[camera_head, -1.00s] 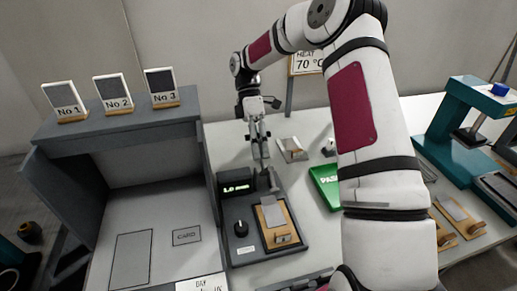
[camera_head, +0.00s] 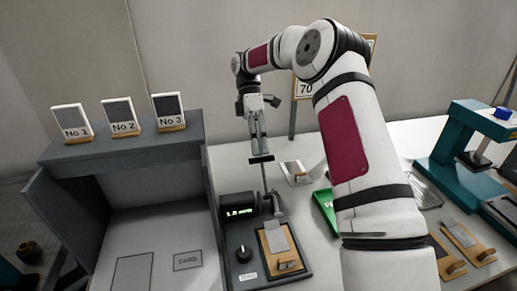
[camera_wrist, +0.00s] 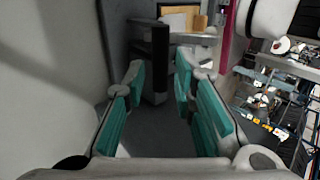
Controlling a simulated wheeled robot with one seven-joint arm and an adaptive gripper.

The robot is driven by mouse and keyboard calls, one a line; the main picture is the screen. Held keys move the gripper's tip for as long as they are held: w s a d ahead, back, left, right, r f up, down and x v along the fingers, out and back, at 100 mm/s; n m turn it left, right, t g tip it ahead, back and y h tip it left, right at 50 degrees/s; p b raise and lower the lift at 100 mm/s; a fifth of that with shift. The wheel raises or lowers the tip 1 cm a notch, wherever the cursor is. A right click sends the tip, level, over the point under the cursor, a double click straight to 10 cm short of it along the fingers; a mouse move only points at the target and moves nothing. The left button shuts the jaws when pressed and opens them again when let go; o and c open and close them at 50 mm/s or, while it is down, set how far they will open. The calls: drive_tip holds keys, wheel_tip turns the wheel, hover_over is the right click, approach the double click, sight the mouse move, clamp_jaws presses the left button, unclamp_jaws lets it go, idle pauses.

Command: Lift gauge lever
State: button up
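The gauge (camera_head: 250,260) is a dark grey box with a lit display (camera_head: 238,211) and a black knob, standing on the white table. A thin upright rod (camera_head: 265,182) rises from its back part, with a dark crossbar (camera_head: 261,159) at its top, just under my gripper (camera_head: 260,150). In the wrist view my gripper (camera_wrist: 160,100) has its teal pads apart. A black upright post (camera_wrist: 160,60) shows between them, with gaps visible on both sides. I cannot tell whether the crossbar touches the fingers. A wooden holder with a grey plate (camera_head: 277,238) lies on the gauge.
A grey cabinet (camera_head: 120,150) with three numbered samples (camera_head: 122,118) on top stands close on the left. A green tray (camera_head: 323,207) is to the right, partly behind my arm. A teal press (camera_head: 450,135) stands at the far right, with wooden holders (camera_head: 468,240) in front.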

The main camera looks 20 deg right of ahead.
drive_tip(key=shift+s, duration=0.1)
clamp_jaws()
drive_tip(key=s+d+r+n+t+h+p, duration=0.4)
drive_tip(key=d+r+n+t+h+p, duration=0.15)
drive_tip(key=n+t+p, duration=0.35)
drive_tip(key=s+a+r+n+t+y+p, duration=0.3)
drive_tip(key=s+a+n+t+p, duration=0.1)
drive_tip(key=s+a+n+p, duration=0.45)
drive_tip(key=b, duration=1)
approach(264, 181)
drive_tip(key=shift+n+x, duration=0.25)
drive_tip(key=shift+x, duration=0.75)
drive_tip(key=shift+w+d+f+p, duration=0.15)
drive_tip(key=shift+w+f+p, duration=0.1)
drive_tip(key=shift+w, duration=0.6)
drive_tip(key=shift+w+d+f+p, duration=0.1)
drive_tip(key=shift+w+d+p, duration=0.1)
drive_tip(key=shift+w, duration=0.65)
